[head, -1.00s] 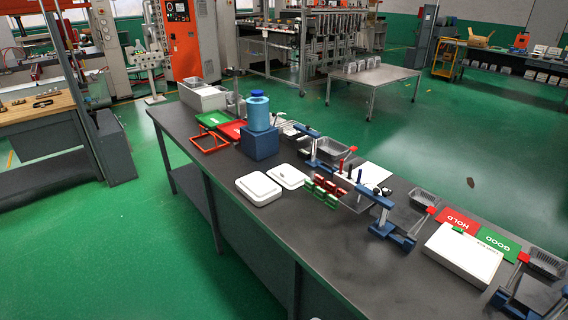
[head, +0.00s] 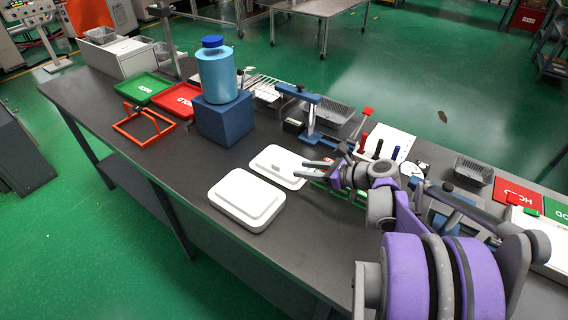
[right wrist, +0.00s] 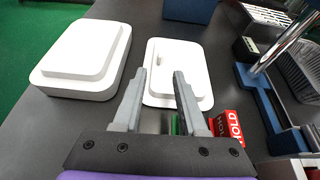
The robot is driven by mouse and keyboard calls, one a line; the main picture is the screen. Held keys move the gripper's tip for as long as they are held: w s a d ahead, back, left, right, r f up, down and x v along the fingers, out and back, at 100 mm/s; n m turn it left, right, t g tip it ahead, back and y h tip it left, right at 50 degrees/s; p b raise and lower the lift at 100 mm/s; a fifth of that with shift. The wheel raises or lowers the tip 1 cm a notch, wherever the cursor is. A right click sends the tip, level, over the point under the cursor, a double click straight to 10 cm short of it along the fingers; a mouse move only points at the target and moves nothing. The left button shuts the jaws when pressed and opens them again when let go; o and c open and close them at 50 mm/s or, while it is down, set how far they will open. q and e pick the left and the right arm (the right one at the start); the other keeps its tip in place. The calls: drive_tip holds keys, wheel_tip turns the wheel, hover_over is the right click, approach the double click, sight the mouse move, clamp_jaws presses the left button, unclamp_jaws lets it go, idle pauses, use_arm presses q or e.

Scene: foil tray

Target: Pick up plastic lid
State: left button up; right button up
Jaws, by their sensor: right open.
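The plastic lid (head: 272,162) looks like the flatter, white, rounded rectangle lying on the dark bench. It also shows in the right wrist view (right wrist: 184,58), with a raised middle and a small grey mark. A thicker white tub-like piece (head: 246,200) lies beside it, at the left in the right wrist view (right wrist: 85,50). My right gripper (head: 313,168) is open and empty. Its fingertips (right wrist: 160,82) appear over the near edge of the lid; I cannot tell whether they touch. My left gripper is not in view.
A blue block (head: 224,120) with a blue bottle (head: 217,76) on it stands behind the lid. A blue clamp stand (head: 312,115) rises at the right. The bench's front-left strip is clear.

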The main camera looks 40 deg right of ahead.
sight(279, 167)
drive_tip(key=x, duration=0.3)
drive_tip(key=shift+w, duration=0.3)
drive_tip(key=x, duration=0.5)
drive_tip(key=shift+w+a+f, duration=0.15)
drive_tip(key=shift+a+f, duration=0.1)
drive_tip(key=shift+w+f, duration=0.2)
drive_tip(key=shift+w, duration=0.3)
clamp_jaws()
